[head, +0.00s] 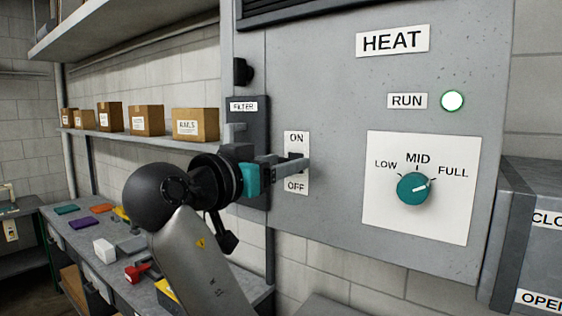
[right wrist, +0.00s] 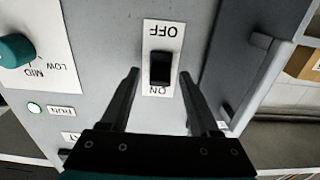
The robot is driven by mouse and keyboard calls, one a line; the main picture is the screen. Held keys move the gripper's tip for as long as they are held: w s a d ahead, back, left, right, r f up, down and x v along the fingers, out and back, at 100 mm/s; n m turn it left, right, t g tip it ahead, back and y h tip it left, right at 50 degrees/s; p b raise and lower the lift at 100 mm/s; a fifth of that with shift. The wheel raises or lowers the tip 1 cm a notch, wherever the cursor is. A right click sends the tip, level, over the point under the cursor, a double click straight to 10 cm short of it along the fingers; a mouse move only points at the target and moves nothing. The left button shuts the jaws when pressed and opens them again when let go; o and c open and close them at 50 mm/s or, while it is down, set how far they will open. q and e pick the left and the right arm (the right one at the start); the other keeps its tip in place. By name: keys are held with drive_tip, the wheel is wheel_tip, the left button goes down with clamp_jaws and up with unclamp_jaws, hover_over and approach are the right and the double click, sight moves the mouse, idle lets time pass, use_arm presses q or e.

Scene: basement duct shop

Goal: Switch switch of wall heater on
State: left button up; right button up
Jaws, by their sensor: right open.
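The wall heater (head: 340,110) is a large grey cabinet marked HEAT. Its switch is a black rocker (right wrist: 160,68) on a white plate (head: 296,187) marked ON above and OFF below. In the upside-down right wrist view, the rocker lies close to the ON label. The round RUN lamp (head: 452,101) looks lit, white with a green rim. My right gripper (head: 303,162) is at the plate and partly hides the rocker in the head view. In the right wrist view its open fingers (right wrist: 158,72) stand either side of the rocker, with nothing between them gripped. My left gripper is out of view.
A dark FILTER box (head: 243,108) juts out left of the switch. A grey box (head: 532,230) stands at the right. A cluttered workbench (head: 75,258) and a shelf of cartons (head: 146,120) are at left.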

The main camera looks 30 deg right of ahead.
clamp_jaws()
idle(0.3)
drive_tip(key=shift+r+g+y+p, duration=0.3)
drive_tip(key=shift+y+p, duration=0.3)
drive_tip(key=shift+p, duration=0.15)
unclamp_jaws()
